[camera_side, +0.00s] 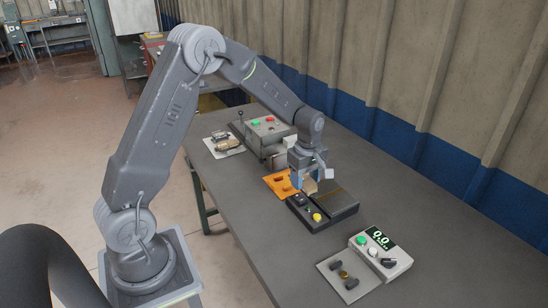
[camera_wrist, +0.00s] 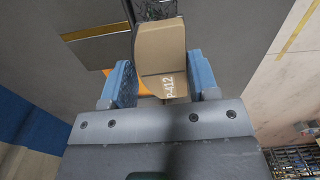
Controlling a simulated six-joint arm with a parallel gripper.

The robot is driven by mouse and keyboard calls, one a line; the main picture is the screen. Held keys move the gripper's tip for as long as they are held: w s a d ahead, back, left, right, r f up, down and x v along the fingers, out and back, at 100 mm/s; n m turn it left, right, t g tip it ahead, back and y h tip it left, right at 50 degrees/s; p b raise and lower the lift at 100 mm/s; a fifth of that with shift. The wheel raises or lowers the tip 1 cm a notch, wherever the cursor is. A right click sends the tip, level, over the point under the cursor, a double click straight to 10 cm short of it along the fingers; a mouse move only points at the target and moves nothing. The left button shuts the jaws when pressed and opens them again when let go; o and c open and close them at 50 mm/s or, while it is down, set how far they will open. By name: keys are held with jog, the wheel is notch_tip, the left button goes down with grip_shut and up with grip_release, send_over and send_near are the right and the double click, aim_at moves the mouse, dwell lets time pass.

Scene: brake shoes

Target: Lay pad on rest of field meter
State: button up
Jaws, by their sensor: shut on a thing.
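A tan pad (camera_wrist: 162,48) marked "P-412" sits between the blue fingers of my gripper (camera_wrist: 160,72) in the wrist view. My gripper is shut on it. In the side view my gripper (camera_side: 308,174) points down and holds the pad (camera_side: 311,187) close above a black device with a yellow button (camera_side: 310,212); whether the pad touches it I cannot tell. The field meter (camera_side: 382,252), a grey box with a green "0.0" display, stands at the front right. Beside it is a light plate (camera_side: 330,267) with dark blocks and a small brass disc, apart from my gripper.
An orange tray (camera_side: 275,184) lies just left of my gripper. Behind it stands a grey box with red and green buttons (camera_side: 268,130). A pale plate with parts (camera_side: 213,148) lies at the far left. The table between the black device and the meter is clear.

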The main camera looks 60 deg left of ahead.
jog(key=s+d+f, duration=0.1)
jog(key=s+d, duration=0.1)
jog(key=d, duration=1)
jog(key=s+d+f, duration=0.1)
jog(key=s+d, duration=0.1)
jog(key=d, duration=0.9)
jog(key=shift+d+f, duration=0.1)
jog(key=shift+f, duration=2.95)
jog(key=shift+f, duration=0.4)
jog(key=o, duration=1.2)
jog(key=shift+c, duration=0.2)
